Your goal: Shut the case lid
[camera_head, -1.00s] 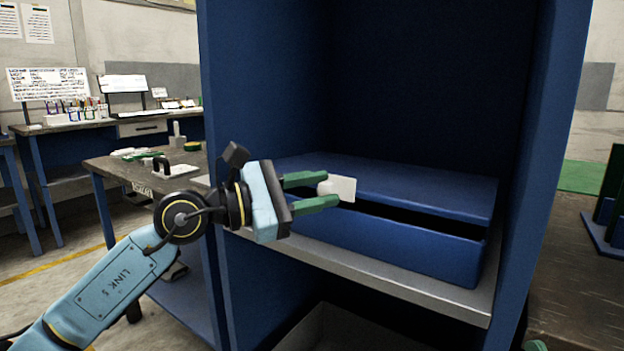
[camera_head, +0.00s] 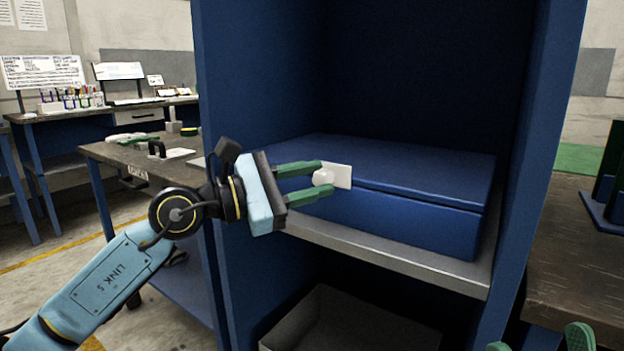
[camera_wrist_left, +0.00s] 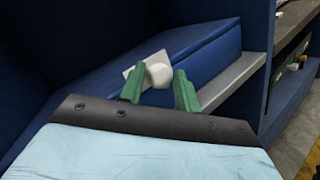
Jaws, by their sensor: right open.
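The blue case (camera_head: 390,224) sits on the shelf of a blue cabinet. Its blue lid (camera_head: 415,168) lies down over it, with only a thin dark seam along the front edge. A white plate with a rounded knob (camera_head: 325,176) is at the lid's front left; the knob also shows in the left wrist view (camera_wrist_left: 158,75). My left gripper (camera_head: 328,177) is open, its green fingertips on either side of the knob, not clamped on it. My right gripper (camera_head: 540,342) is open at the bottom right edge, with only its green fingertips in view.
The cabinet's side walls (camera_head: 545,130) stand close on both sides of the case. The metal shelf edge (camera_head: 400,262) runs below it, over a grey bin (camera_head: 350,325). A dark workbench (camera_head: 580,270) is at the right, another bench (camera_head: 130,155) at the left.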

